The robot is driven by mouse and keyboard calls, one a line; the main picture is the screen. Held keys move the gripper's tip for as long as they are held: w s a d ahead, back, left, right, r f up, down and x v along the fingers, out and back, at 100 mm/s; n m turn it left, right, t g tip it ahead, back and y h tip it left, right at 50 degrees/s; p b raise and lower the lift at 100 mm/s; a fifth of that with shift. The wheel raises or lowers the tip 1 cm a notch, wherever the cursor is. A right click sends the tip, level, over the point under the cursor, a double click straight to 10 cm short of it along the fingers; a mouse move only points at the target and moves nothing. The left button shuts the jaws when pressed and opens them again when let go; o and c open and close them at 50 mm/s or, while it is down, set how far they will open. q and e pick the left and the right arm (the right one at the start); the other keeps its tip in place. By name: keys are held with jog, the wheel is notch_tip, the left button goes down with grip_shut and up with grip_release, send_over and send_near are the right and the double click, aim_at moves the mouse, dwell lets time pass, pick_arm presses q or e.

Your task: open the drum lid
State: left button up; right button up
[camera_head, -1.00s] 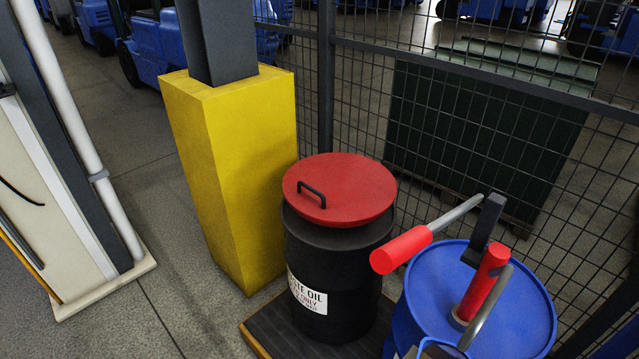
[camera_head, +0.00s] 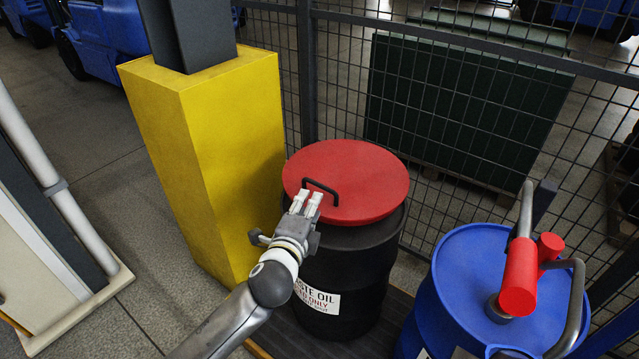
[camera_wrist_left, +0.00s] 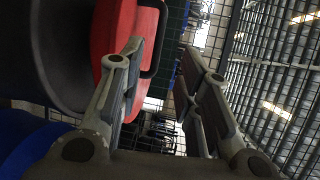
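The black waste-oil drum (camera_head: 345,265) stands upright with its round red lid (camera_head: 365,180) lying flat on top. A black bar handle (camera_head: 322,187) sits near the lid's front left edge. My left gripper (camera_head: 307,200) comes in from below, with its fingertips right by the handle. In the left wrist view, the fingers (camera_wrist_left: 160,46) are apart, and the handle (camera_wrist_left: 157,40) shows at the gap between their tips. I cannot tell whether they touch it. My right gripper is not in view.
A yellow post guard (camera_head: 215,165) stands close on the drum's left. A wire mesh fence (camera_head: 450,110) runs behind. Open floor (camera_head: 130,230) lies at left.

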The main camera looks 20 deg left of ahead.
aim_at(319, 187)
pick_arm(q)
jog(key=w, duration=0.3)
jog(key=w+f, duration=0.1)
jog(key=w, duration=0.2)
jog(key=w+f, duration=0.1)
jog(key=w, duration=0.3)
jog(key=shift+w+a, duration=0.1)
jog(key=shift+a, duration=0.1)
grip_shut()
